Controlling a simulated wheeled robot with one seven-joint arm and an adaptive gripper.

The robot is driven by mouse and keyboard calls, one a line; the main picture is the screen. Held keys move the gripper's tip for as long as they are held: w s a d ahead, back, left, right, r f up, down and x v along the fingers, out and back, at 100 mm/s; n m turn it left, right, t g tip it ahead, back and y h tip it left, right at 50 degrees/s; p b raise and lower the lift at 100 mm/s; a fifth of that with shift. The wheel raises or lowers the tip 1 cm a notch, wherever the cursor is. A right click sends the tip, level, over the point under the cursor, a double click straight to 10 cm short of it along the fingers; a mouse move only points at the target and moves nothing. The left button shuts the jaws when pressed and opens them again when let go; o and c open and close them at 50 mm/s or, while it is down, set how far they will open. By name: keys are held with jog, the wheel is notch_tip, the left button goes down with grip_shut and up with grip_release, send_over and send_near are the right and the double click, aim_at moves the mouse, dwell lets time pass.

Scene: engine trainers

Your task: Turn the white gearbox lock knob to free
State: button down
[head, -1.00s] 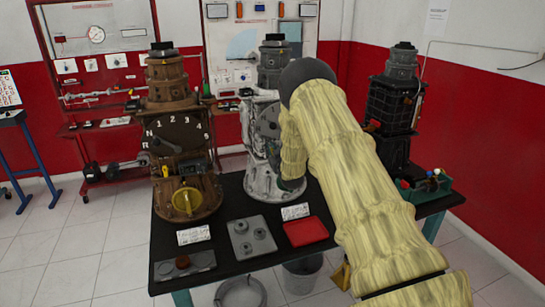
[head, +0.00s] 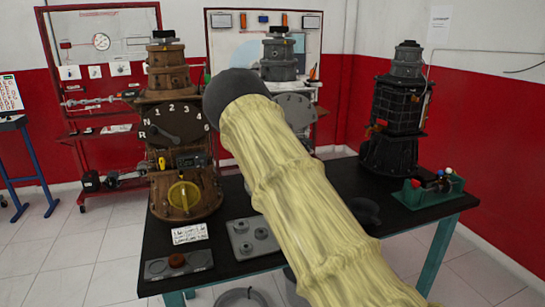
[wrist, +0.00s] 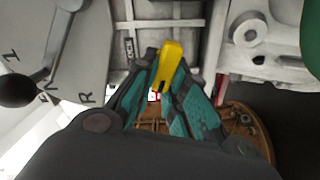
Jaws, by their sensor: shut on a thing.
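The white gearbox stands in the middle of the table; in the head view its dial (head: 297,110) shows, and my arm hides most of its body. In the wrist view its pale front fills the picture, with a gear dial (wrist: 50,60) marked N and R and a black-ended lever at the left. The yellow lock knob (wrist: 172,62) sticks out in front of the pale body. My gripper (wrist: 163,85) has its teal fingers closed on both sides of this knob. The knob looks slightly tilted. In the head view my gripper and the knob are hidden.
A brown gearbox (head: 184,135) with its own yellow knob stands left on the black table (head: 110,278). A black gearbox (head: 397,110) and a green tray (head: 435,190) are at the right. A grey tray (head: 250,238) with round parts lies in front.

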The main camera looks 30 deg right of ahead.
jog(key=shift+a+f+n+b, duration=0.1)
jog(key=shift+f+n+b, duration=0.15)
jog(key=shift+n+b, duration=0.6)
jog(key=shift+f+n+b, duration=0.25)
jog(key=shift+n+b, duration=0.6)
jog(key=c, duration=1.4)
grip_release()
jog(key=shift+c, duration=0.2)
jog(key=shift+r, duration=0.1)
jog(key=v, duration=1.2)
jog(key=shift+s, duration=0.1)
